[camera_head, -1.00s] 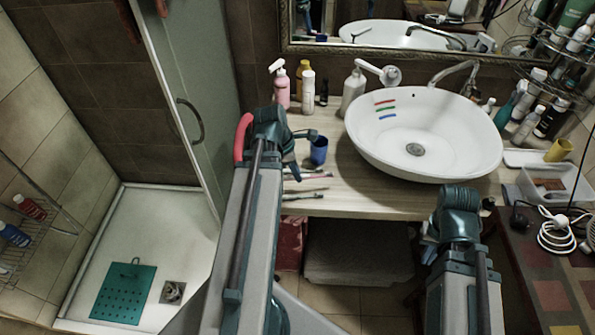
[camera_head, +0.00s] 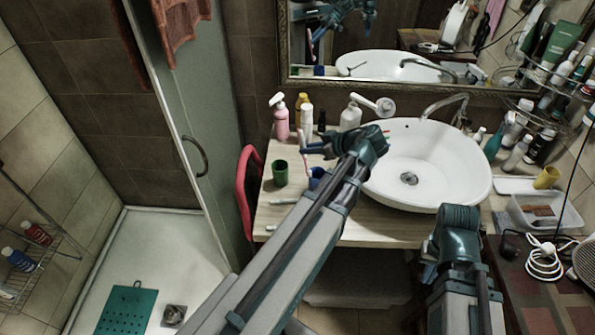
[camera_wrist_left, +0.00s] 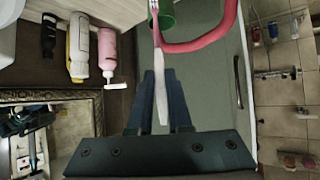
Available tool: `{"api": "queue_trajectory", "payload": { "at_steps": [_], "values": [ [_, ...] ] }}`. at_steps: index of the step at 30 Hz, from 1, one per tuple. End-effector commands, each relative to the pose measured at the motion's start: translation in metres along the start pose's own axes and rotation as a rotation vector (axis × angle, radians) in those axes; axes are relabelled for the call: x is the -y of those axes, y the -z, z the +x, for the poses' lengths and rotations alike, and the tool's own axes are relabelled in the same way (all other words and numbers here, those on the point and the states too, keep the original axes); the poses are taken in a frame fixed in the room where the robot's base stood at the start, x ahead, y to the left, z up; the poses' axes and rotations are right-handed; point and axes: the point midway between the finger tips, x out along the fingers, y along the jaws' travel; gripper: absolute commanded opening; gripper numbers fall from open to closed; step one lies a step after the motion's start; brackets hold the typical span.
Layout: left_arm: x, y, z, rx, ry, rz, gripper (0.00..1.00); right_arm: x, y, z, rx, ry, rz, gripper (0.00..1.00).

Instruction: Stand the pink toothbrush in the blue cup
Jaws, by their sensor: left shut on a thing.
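My left gripper (camera_head: 322,148) is shut on the pink toothbrush (camera_head: 308,165), which stands roughly upright above the counter. In the left wrist view, the shut fingers (camera_wrist_left: 160,98) hold the toothbrush (camera_wrist_left: 157,35); its pink end is lowest and its whitish end uppermost. The blue cup (camera_head: 317,178) stands on the counter just below and beside the gripper, partly hidden by my left arm. I cannot tell whether the brush's lower end is over it. My right arm is low at the right; its gripper (camera_head: 429,258) is mostly hidden.
A green cup (camera_head: 280,173) stands left of the blue cup and shows behind the brush in the left wrist view (camera_wrist_left: 163,17). Thin brush-like items (camera_head: 283,201) lie at the counter front. Bottles (camera_head: 281,122) stand at the back; the basin (camera_head: 425,185) is to the right.

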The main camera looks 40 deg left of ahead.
Motion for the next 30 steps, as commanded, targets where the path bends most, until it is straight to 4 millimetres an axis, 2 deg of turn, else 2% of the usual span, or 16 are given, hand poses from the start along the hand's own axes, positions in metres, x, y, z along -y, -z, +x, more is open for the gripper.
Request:
{"api": "queue_trajectory", "payload": {
  "at_steps": [1, 3, 10, 20, 30],
  "values": [
    [-0.010, 0.010, -0.015, -0.054, -0.036, 0.025, 0.00, -0.001, 0.000, -0.007, 0.000, 0.000, 0.000, 0.00],
    [-0.021, 0.019, -0.028, -0.117, -0.074, 0.047, 0.00, -0.001, -0.001, -0.010, 0.000, 0.000, 0.000, 0.00],
    [-0.039, 0.032, -0.053, -0.218, -0.137, 0.076, 0.00, -0.001, -0.001, -0.015, 0.000, 0.000, 0.000, 0.00],
    [-0.041, 0.031, -0.054, -0.228, -0.143, 0.078, 0.00, -0.001, -0.001, -0.013, 0.000, 0.000, 0.000, 0.00],
    [-0.040, 0.017, -0.044, -0.227, -0.143, 0.077, 0.00, 0.000, 0.000, 0.004, 0.000, 0.000, 0.000, 0.00]
  ]
}}
